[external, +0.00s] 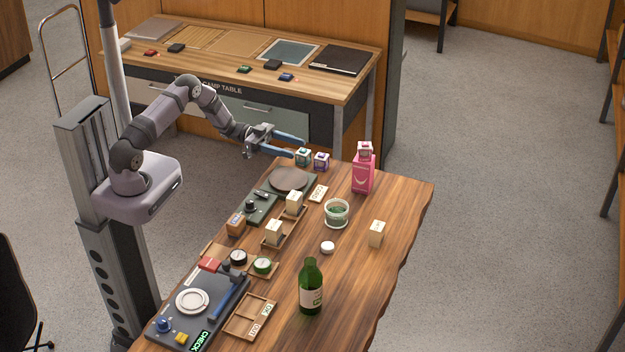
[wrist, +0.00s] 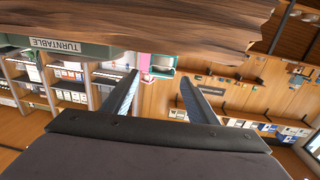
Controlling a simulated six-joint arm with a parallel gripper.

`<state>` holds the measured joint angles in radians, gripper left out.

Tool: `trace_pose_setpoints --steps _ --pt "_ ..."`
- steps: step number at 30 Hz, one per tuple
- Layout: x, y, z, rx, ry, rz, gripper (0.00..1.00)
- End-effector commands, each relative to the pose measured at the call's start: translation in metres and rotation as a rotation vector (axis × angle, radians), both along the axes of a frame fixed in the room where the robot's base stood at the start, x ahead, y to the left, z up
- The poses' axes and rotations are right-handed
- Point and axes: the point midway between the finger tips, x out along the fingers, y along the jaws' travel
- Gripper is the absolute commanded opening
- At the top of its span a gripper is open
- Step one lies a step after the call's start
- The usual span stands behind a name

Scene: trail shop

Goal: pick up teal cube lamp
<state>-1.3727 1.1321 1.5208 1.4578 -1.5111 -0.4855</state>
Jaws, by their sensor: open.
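The teal cube lamp (external: 303,158) is a small pale cube with teal and dark markings. It stands at the table's far left corner in the external view, just left of a similar purple cube (external: 321,162). My gripper (external: 298,147) is open and empty, its blue fingers pointing right. The fingertips appear close to the teal cube, overlapping its upper left in the picture; contact cannot be told. In the wrist view the open fingers (wrist: 160,79) frame a small teal shape (wrist: 162,72) beyond the tips; I cannot tell if it is the lamp.
A pink package (external: 363,172) with a small cube on top stands right of the cubes. The dark turntable (external: 289,179) lies just in front. A glass bowl (external: 336,213), pale blocks and a green bottle (external: 311,288) are nearer. The table's right side is mostly clear.

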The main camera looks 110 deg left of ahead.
Motion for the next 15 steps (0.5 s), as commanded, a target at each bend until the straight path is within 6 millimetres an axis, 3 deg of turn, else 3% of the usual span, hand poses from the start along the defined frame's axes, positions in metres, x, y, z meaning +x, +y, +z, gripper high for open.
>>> trace_pose_setpoints --steps 9,15 --pt "0.038 -0.002 -0.002 0.000 0.000 -0.002 0.53" --pt "0.048 -0.003 -0.003 0.000 0.001 0.000 0.53"
